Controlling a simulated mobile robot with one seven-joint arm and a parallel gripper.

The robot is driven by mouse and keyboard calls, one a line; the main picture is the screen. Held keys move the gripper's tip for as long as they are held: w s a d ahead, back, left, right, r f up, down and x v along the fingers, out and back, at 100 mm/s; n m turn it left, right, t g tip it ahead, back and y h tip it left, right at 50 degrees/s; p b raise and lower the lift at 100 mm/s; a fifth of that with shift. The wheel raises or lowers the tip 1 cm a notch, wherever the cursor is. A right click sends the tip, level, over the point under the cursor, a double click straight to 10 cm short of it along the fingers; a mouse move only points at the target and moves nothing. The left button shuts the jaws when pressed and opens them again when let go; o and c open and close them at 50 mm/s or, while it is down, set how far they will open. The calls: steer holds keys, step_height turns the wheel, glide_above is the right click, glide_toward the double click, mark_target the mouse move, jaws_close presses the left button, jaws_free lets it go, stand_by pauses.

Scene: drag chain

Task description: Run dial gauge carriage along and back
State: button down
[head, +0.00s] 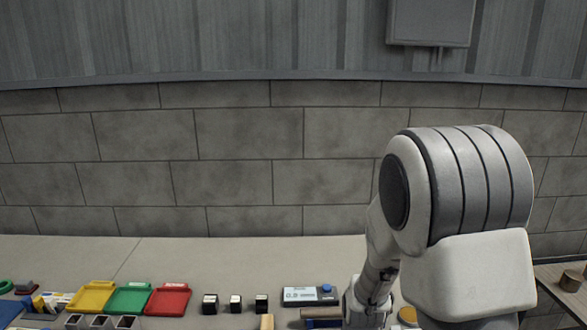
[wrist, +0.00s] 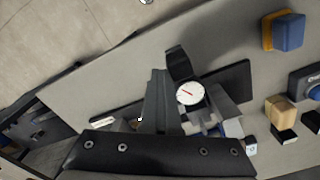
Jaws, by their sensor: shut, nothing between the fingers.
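The dial gauge (wrist: 190,93) has a round white face with a red needle and shows in the wrist view. It is mounted at a dark upright block (wrist: 178,64), on or beside a long dark bar (wrist: 236,80) that I take for its rail. My gripper (wrist: 158,76) is shut and empty, its grey fingers just left of the gauge face. I cannot tell whether they touch the carriage. The carriage's lower part is hidden behind my gripper. In the head view my own arm covers this area, and I cannot make out the gauge.
In the wrist view, a blue-and-yellow block (wrist: 284,32) and a wooden block (wrist: 281,111) lie to the right. In the head view, yellow (head: 90,297), green (head: 129,298) and red (head: 168,299) trays, small black-and-white blocks (head: 235,303) and a display box (head: 309,295) stand left of my arm.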

steer(key=shift+d, duration=0.1)
steer(key=shift+d, duration=0.5)
step_height(320, 180, up, 8)
steer(key=p, duration=0.6)
stand_by(0.3)
steer(key=s+r+n+t, duration=0.2)
steer(key=s+r, duration=0.4)
steer(key=r, duration=0.6)
steer(key=s+r+n+t, duration=0.3)
steer(key=s+r, duration=0.3)
steer(key=r, duration=0.6)
steer(key=shift+d+r+n+t+b, duration=0.2)
steer(key=shift+d+n+t+b, duration=0.1)
steer(key=shift+d+b, duration=0.15)
